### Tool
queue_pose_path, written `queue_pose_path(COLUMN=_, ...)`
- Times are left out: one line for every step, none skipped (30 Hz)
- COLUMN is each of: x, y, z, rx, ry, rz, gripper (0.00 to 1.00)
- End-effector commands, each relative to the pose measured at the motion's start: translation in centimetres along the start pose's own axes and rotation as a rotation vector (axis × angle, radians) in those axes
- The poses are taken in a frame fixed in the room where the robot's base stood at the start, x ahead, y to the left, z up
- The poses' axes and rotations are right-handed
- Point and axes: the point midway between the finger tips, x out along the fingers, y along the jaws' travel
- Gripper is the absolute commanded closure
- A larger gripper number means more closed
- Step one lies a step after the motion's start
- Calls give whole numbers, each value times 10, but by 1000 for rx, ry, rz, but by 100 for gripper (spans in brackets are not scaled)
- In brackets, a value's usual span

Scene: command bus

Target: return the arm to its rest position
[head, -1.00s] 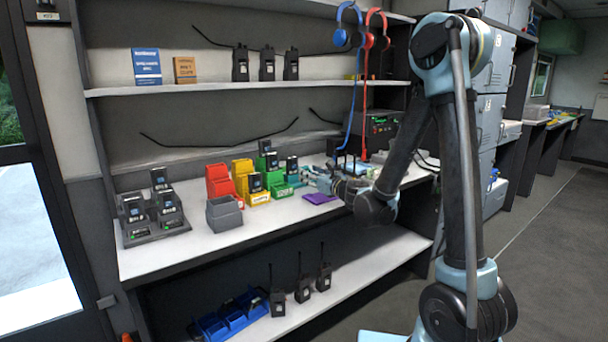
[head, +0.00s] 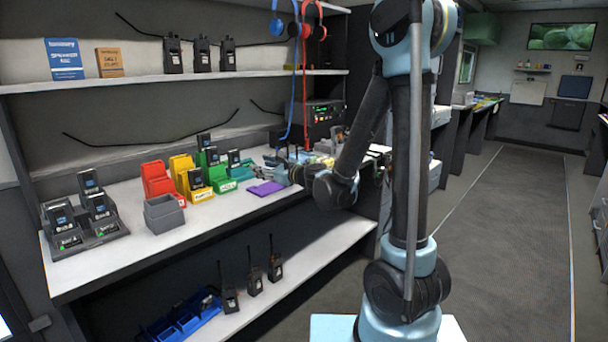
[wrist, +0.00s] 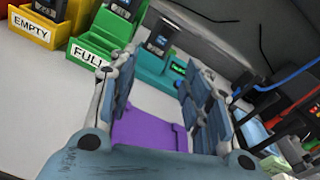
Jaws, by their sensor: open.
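My arm (head: 410,150) stands at the right of the head view, bent down toward the workbench (head: 215,215). My gripper (wrist: 162,108) shows in the wrist view with its two fingers apart and nothing held between them. In the head view the gripper is small and partly hidden near the bench's right part. A purple flat item (wrist: 150,128) lies on the bench, seen between and beyond the fingers; it also shows in the head view (head: 265,188), just left of the gripper. Whether the fingers touch anything cannot be told.
Red (head: 158,180), yellow (head: 184,172) and green (head: 222,184) bins and a grey bin (head: 164,214) stand on the bench. A radio charger (head: 85,225) is at left. Blue and red headset cords hang near my arm. The aisle floor (head: 510,220) at right is clear.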

Motion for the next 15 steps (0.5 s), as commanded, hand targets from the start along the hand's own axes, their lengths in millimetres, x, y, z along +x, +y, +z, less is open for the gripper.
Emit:
queue_pose_path(x=-11, y=-2, z=2, rx=-77, ry=17, rz=14, gripper=55)
queue_pose_path(x=-16, y=-2, z=2, rx=-126, ry=28, rz=26, gripper=55)
queue_pose_path(x=-23, y=-3, z=2, rx=-191, ry=43, rz=41, gripper=55)
queue_pose_path(x=-29, y=-2, z=2, rx=-238, ry=54, rz=54, gripper=55)
queue_pose_path(x=-34, y=-3, z=2, rx=-285, ry=65, rz=66, gripper=55)
queue_pose_path(x=-42, y=-3, z=0, rx=-347, ry=81, rz=83, gripper=55)
queue_pose_path(x=-48, y=-2, z=-1, rx=-394, ry=93, rz=99, gripper=55)
queue_pose_path(x=-54, y=-2, z=-2, rx=-441, ry=106, rz=112, gripper=55)
queue_pose_path(x=-62, y=-2, z=-4, rx=-501, ry=123, rz=132, gripper=55)
queue_pose_path(x=-69, y=-1, z=-6, rx=-546, ry=135, rz=149, gripper=55)
queue_pose_path(x=-75, y=-1, z=-8, rx=-591, ry=149, rz=165, gripper=55)
queue_pose_path(x=-84, y=-1, z=-11, rx=-649, ry=167, rz=188, gripper=55)
queue_pose_path(x=-91, y=0, z=-13, rx=-692, ry=180, rz=206, gripper=55)
queue_pose_path(x=-98, y=1, z=-16, rx=-734, ry=193, rz=224, gripper=55)
queue_pose_path(x=-108, y=1, z=-20, rx=-790, ry=212, rz=250, gripper=55)
